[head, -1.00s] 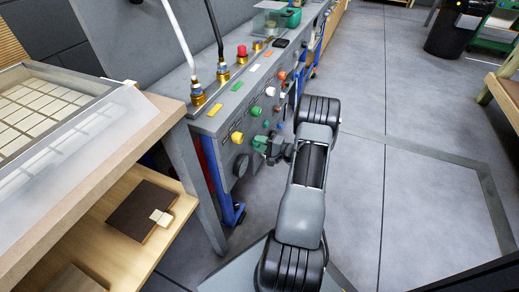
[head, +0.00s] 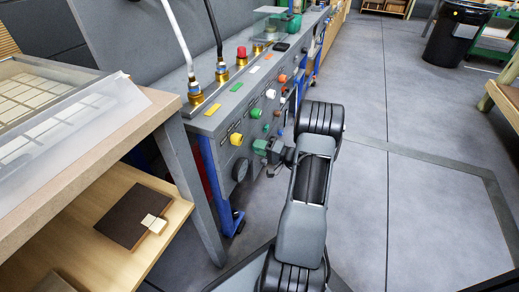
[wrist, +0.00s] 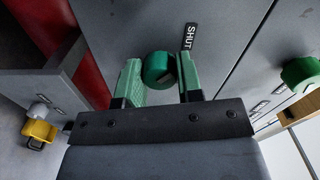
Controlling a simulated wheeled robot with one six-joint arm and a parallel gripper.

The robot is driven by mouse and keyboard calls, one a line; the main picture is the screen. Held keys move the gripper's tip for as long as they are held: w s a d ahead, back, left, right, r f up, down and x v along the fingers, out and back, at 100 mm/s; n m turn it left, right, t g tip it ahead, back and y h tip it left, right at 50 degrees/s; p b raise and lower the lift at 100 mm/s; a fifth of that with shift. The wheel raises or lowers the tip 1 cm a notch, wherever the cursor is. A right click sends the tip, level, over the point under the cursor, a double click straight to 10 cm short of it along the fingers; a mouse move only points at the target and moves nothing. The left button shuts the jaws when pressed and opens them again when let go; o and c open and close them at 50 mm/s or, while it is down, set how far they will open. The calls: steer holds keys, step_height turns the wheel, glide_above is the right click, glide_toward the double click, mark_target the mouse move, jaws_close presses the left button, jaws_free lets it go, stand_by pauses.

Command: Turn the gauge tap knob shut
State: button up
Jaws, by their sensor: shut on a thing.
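A round green knob (wrist: 158,70) sits on the grey panel in the wrist view, beside a dark label reading SHUT (wrist: 191,38). My gripper (wrist: 159,76) has its green-padded fingers on both sides of this knob, shut on it. In the head view my gripper (head: 268,152) is at the lower part of the grey console's front (head: 222,150). The fingers mostly hide the knob there. I cannot read the knob's turn angle clearly.
A yellow knob (head: 236,139) and another green knob (head: 256,113) are close by on the console. A black round dial (head: 240,170) is below left. A wooden bench (head: 150,120) stands at left.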

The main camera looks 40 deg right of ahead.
steer(key=o, duration=0.9)
steer(key=p+v, duration=0.3)
steer(key=v, duration=1.1)
